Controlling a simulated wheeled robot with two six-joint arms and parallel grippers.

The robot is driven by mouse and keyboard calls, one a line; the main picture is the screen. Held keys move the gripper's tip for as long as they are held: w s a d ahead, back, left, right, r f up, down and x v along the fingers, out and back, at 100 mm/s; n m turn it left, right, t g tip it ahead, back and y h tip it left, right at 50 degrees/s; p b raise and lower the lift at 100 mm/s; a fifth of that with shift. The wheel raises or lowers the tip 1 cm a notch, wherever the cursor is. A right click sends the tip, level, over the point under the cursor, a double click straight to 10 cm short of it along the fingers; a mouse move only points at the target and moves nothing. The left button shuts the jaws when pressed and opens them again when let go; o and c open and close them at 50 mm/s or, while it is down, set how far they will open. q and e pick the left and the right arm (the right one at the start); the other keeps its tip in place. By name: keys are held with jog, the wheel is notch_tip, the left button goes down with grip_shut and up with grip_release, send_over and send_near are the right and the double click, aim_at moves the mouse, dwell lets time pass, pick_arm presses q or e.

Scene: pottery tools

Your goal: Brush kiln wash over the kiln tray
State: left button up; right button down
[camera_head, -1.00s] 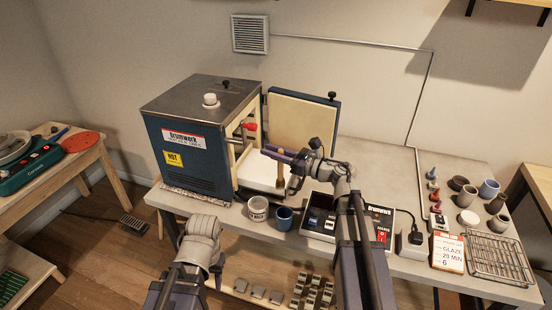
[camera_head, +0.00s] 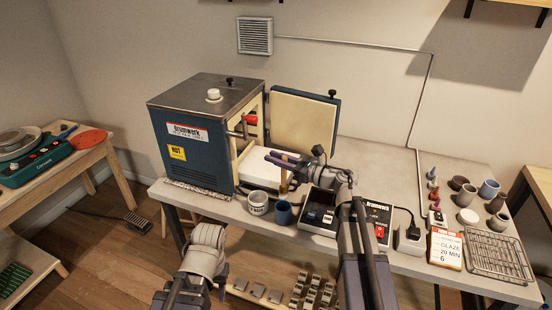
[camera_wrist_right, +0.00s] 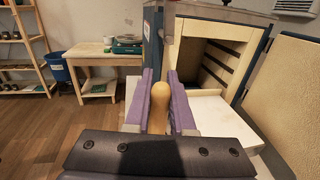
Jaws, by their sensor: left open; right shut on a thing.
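The kiln tray (camera_head: 253,166) is a white slab sticking out of the open kiln; it also shows in the right wrist view (camera_wrist_right: 212,113). My right gripper (camera_head: 284,161) is shut on the brush (camera_head: 284,181), near the tray's front right edge. The wooden handle (camera_wrist_right: 160,103) stands between the purple fingers in the right wrist view. The bristles are hidden, so I cannot tell whether they touch the tray. A pale lettered cup (camera_head: 258,203) stands in front of the tray; its label is too small to read surely. My left gripper (camera_head: 221,274) is low before the table, open, and partly hidden.
The blue kiln (camera_head: 195,150) stands left, its door (camera_head: 303,120) open behind the tray. A blue cup (camera_head: 283,214) and a control box (camera_head: 335,218) sit near the table's front. Pots and a wire rack (camera_head: 497,256) occupy the right end.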

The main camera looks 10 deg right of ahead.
notch_tip(320, 180, down, 9)
jog(key=b, duration=0.8)
jog(key=shift+f+b, duration=0.15)
jog(key=shift+b, duration=0.15)
jog(key=c, duration=0.7)
grip_release()
jog(key=shift+d, duration=0.1)
jog(key=v, duration=0.7)
jog(key=shift+s+d, duration=0.2)
jog(key=shift+s, duration=0.15)
jog(key=shift+d, duration=0.1)
